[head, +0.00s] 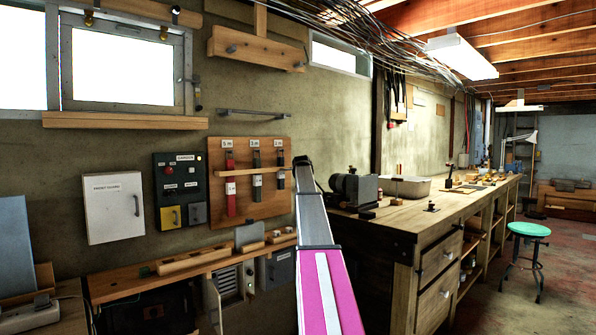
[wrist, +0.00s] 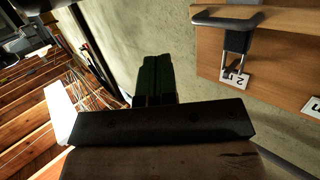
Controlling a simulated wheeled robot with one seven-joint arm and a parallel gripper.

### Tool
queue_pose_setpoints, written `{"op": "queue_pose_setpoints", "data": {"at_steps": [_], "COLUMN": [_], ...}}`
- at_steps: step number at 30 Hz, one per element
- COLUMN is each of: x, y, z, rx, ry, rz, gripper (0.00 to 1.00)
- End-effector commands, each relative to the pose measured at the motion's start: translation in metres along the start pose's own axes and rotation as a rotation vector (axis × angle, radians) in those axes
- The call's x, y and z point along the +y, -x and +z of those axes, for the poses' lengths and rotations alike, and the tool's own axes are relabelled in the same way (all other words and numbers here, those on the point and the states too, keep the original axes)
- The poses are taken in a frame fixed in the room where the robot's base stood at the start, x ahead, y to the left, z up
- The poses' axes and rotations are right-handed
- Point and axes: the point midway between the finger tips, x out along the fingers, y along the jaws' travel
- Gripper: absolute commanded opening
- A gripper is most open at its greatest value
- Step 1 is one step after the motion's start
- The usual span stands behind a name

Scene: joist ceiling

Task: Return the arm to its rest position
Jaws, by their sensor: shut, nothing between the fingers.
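My arm, pink and grey, rises from the bottom middle of the head view. Its dark end, my gripper (head: 302,161), is beside the right edge of the wooden tool board (head: 262,205), in front of the wall; I cannot tell the gap to the wall. In the wrist view the two dark fingers of my gripper (wrist: 156,62) are together with nothing between them. The tool board (wrist: 285,60) also shows there at the upper right, tilted, with a metal hook and white labels.
A long workbench (head: 402,220) with a grinder (head: 355,187) and a grey tub (head: 405,187) stands right of my arm. A low wooden shelf (head: 130,284) runs along the wall at left. A green stool (head: 528,230) stands at right, with open floor around it.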

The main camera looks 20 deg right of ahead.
Motion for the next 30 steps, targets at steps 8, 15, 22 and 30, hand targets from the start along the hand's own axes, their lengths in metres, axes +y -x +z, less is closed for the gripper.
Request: {"op": "queue_pose_setpoints", "data": {"at_steps": [8,15,22,30], "x": [0.036,0.049,0.046,-0.008], "y": [0.041,0.054,0.056,0.082], "z": [-0.001,-0.003,0.005,0.126], "rx": [0.0,0.0,-0.011,-0.172], "ry": [-0.001,-0.001,0.0,0.017], "rz": [0.0,0.0,-0.004,-0.051], "gripper": [0.0,0.0,0.0,0.0]}}
